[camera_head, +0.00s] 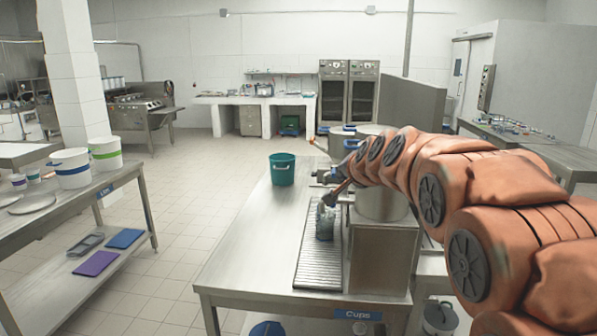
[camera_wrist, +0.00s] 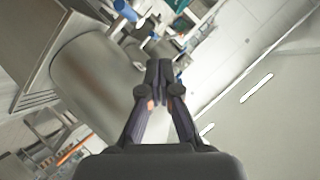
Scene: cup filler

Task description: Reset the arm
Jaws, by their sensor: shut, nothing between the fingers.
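My arm, in an orange cover, reaches in from the right in the head view. My gripper (camera_head: 330,199) is over the drip grate, close to the metal cup filler (camera_head: 380,250). In the wrist view my gripper (camera_wrist: 159,68) shows its two fingers together with nothing between them. Whether the fingers touch the cup is hard to tell. Part of the filler is hidden behind my arm.
The steel table (camera_head: 245,255) carries a teal bucket (camera_head: 282,170) at its far side. Its left half is mostly clear. A side table at left holds white buckets (camera_head: 70,168) and has purple (camera_head: 96,263) and blue (camera_head: 125,238) lids on its lower shelf. Tiled floor lies between.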

